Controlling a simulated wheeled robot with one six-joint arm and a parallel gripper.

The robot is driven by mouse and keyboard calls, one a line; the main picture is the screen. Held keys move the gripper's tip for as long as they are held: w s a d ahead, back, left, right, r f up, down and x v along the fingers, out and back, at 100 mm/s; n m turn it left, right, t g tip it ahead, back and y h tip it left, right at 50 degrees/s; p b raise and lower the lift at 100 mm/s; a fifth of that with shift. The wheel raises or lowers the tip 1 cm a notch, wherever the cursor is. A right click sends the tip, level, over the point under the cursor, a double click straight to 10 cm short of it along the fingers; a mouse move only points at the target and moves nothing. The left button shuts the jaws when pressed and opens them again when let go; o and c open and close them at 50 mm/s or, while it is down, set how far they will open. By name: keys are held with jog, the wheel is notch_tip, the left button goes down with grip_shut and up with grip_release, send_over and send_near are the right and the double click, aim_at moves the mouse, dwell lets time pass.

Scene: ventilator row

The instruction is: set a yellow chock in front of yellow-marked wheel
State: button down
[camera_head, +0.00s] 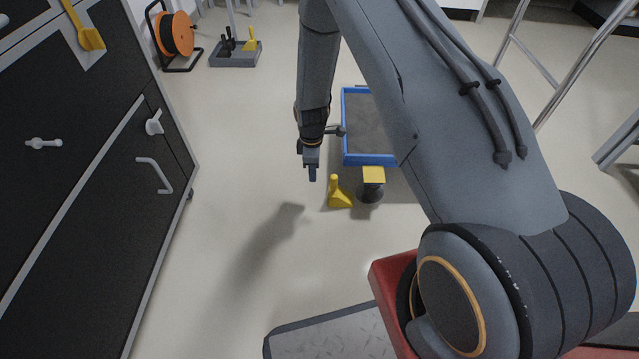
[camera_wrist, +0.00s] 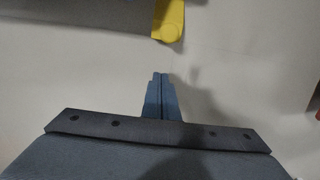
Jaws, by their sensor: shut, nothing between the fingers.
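A yellow chock (camera_head: 339,197) with an upright knob handle stands on the floor, just left of the caster wheel (camera_head: 370,192) of a blue-rimmed cart. A yellow marker plate (camera_head: 374,174) sits above that wheel. I cannot tell whether chock and wheel touch. My gripper (camera_head: 312,176) is shut and empty, pointing down, up and to the left of the chock in the head view. In the wrist view my gripper (camera_wrist: 160,78) shows closed fingers, with a yellow piece (camera_wrist: 168,22), probably the chock, cut off by the top edge.
The blue-rimmed cart (camera_head: 370,160) stands right of my gripper, partly behind my arm. A grey tray (camera_head: 232,60) holds another yellow chock (camera_head: 250,42) and black ones. An orange cable reel (camera_head: 175,34) is at back left. A dark cabinet (camera_head: 75,215) lines the left; floor between is clear.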

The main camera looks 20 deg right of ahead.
aim_at(330, 192)
notch_tip(330, 192, down, 10)
jog(key=b, duration=0.4)
jog(key=shift+r+b, duration=0.1)
jog(key=shift+b, duration=0.2)
jog(key=d, duration=0.1)
jog(key=s+d+b, duration=0.1)
jog(key=d, duration=0.1)
jog(key=shift+d, duration=0.15)
jog(key=shift+d+r+b, duration=0.1)
jog(key=shift+d+b, duration=0.15)
jog(key=shift+b, duration=0.05)
jog(key=shift+s, duration=0.1)
jog(key=shift+s+d+r+p, duration=0.1)
jog(key=shift+s+d+p, duration=0.1)
jog(key=shift+d+p, duration=0.25)
jog(key=shift+s+d+p, duration=0.15)
jog(key=shift+d+p, duration=0.1)
jog(key=shift+d, duration=0.3)
jog(key=shift+s+d, duration=0.1)
jog(key=shift+d, duration=0.25)
jog(key=shift+a, duration=0.1)
